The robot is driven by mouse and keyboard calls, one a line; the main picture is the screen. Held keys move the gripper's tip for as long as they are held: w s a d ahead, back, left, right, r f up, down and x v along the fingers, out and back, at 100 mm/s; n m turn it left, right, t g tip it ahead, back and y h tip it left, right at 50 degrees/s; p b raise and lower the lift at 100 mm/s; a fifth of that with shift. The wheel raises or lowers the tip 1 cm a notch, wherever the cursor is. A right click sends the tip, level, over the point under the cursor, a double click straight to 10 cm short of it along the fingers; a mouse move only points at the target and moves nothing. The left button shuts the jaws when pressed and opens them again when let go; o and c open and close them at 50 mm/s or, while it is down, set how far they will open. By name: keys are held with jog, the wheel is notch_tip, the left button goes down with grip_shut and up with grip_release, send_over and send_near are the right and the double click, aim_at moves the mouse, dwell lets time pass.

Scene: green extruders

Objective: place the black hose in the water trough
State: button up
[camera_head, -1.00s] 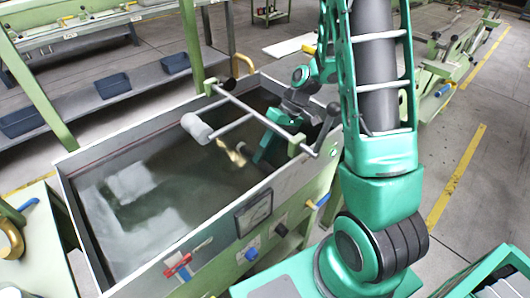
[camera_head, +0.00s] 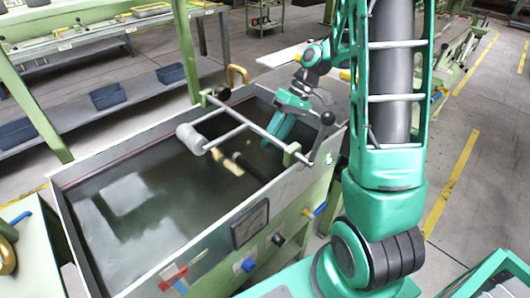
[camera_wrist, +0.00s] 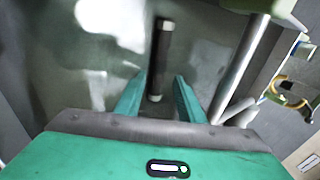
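The water trough (camera_head: 62,229) is a long grey-walled tank with dark, reflecting water in it. The black hose (camera_head: 250,168) lies inside the trough at its right end, partly behind the metal bars across the top. In the wrist view the hose (camera_wrist: 159,52) is a short dark tube with lighter ends, against the water. My gripper (camera_head: 274,138) is above the trough's right end, apart from the hose. In the wrist view its fingers (camera_wrist: 158,97) are spread, with the hose's near end showing in the gap beyond them. I cannot tell how deep the hose sits.
A bar frame with a pale roller (camera_head: 193,138) and black knobs (camera_head: 327,118) spans the trough near my gripper. Green posts (camera_head: 187,50) and a shelf with blue bins (camera_head: 108,96) stand behind. Open floor lies at right.

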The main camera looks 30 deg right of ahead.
jog(key=shift+v, duration=1.65)
